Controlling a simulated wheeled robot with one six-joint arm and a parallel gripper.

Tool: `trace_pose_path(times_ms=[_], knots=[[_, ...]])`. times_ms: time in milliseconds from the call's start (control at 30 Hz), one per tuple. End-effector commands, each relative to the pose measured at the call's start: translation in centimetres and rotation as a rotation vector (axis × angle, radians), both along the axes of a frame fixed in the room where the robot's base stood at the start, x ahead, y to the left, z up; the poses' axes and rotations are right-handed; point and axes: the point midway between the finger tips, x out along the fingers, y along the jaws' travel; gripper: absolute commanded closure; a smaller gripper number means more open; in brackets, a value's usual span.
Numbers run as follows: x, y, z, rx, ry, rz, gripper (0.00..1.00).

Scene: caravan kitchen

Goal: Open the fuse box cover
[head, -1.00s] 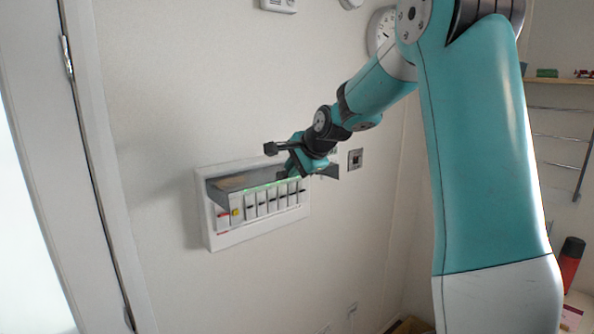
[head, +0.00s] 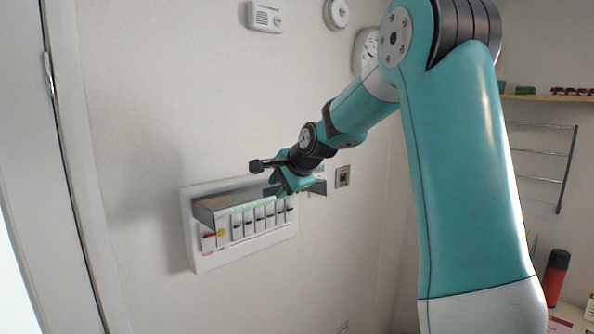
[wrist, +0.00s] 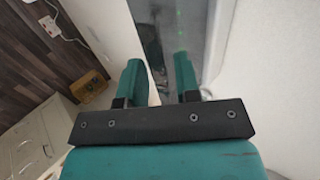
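The fuse box (head: 245,256) is a white frame on the wall, left of centre in the head view. Its grey see-through cover (head: 229,207) is hinged along the top and juts outward, partly raised. A row of white breakers (head: 236,228) shows below it. My gripper (head: 281,187) is at the right end of the cover, close to its edge; I cannot tell whether they touch. In the wrist view my gripper (wrist: 156,72) has its two teal fingers apart, with the grey cover (wrist: 170,28) seen beyond and between them.
A door frame (head: 80,180) runs up the wall left of the box. A wall socket (head: 343,176) is just right of my gripper. Wall alarms (head: 264,17) sit above. A shelf and a red bottle (head: 555,278) are at far right.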

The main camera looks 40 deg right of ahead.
Motion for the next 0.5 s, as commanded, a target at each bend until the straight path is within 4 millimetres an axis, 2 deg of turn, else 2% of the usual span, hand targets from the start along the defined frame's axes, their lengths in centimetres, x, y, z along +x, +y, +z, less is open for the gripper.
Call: trace_pose_path(times_ms=[167,500], knots=[[-2.8,-0.3,2.1,-0.005,-0.004,-0.008,0.7],[-9.2,-0.2,8.1,-0.006,0.001,-0.011,0.7]])
